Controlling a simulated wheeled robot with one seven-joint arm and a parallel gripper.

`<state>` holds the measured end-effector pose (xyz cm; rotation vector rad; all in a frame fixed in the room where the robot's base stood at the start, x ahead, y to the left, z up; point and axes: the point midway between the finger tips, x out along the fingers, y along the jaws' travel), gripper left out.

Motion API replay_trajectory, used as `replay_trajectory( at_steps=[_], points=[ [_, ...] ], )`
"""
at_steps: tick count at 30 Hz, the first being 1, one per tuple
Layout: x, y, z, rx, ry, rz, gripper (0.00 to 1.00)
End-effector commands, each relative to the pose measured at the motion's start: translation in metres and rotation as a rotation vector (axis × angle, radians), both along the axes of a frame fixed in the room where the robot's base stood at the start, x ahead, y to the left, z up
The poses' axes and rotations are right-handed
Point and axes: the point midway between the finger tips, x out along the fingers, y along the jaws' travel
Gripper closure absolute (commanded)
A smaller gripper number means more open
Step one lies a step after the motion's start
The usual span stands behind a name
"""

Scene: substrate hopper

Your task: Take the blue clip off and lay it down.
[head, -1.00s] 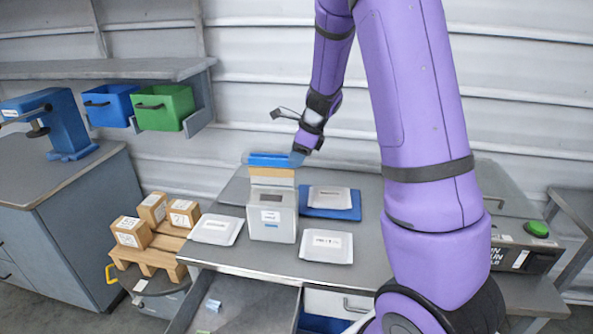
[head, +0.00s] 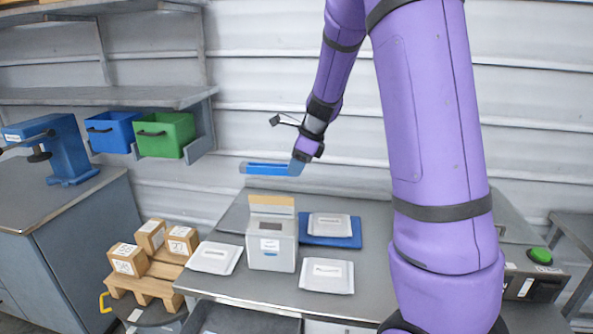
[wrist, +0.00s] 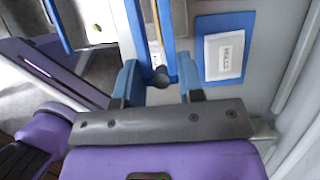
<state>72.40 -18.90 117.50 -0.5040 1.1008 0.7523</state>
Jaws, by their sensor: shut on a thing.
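The blue clip (head: 266,169) is a long bar held level in the air above the grey container (head: 271,250), clear of its tan top flap (head: 271,205). My gripper (head: 297,166) is shut on the clip's right end. In the wrist view, the clip (wrist: 137,30) runs away from between my blue fingertips (wrist: 158,80), with a dark round end between them. The tan flap stands upright from the container.
White labelled packets lie left (head: 216,258) and right (head: 327,276) of the container. Another packet (head: 329,226) rests on a blue tray (head: 357,238). The grey table (head: 230,285) has bare patches between them. Boxes on a pallet (head: 150,290) stand left.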

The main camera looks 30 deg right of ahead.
Motion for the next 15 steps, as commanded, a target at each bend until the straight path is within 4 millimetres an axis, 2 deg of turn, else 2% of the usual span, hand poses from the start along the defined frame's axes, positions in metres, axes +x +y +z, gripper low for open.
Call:
replay_trajectory(
  at_steps=[15],
  points=[
    [0.000, 0.000, 0.022, 0.000, 0.000, 0.001, 0.88]
  ],
)
